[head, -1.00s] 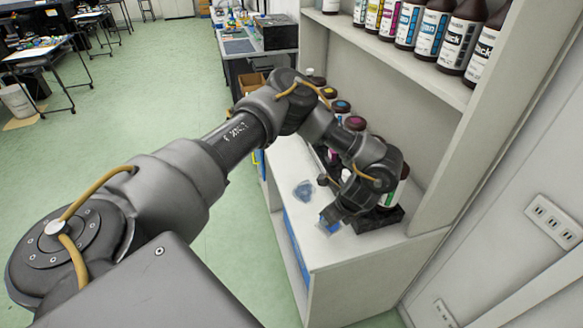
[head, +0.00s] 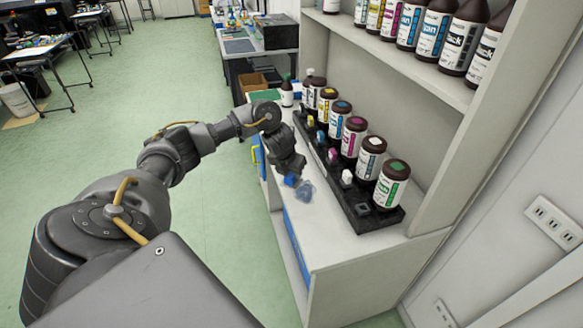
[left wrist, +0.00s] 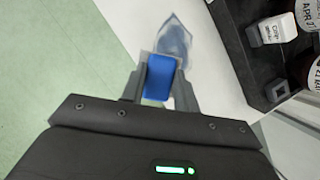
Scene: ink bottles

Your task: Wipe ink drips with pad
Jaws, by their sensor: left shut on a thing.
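My left gripper (head: 291,177) is shut on a blue pad (left wrist: 160,77), held between its two fingers. The pad also shows as a small blue block in the head view (head: 291,180). A bluish-grey, partly see-through patch (head: 306,194) lies on the white counter (head: 325,240). It also shows just past the fingertips in the left wrist view (left wrist: 174,42). The pad is at the patch's left edge in the head view; I cannot tell whether they touch. I cannot tell whether the patch is a stain or a thin crumpled thing. My right gripper is not in view.
A black rack (head: 365,215) with several labelled ink bottles (head: 390,186) and small coloured blocks runs along the counter's right side. More bottles (head: 433,28) stand on the shelf above. The counter's near end is clear.

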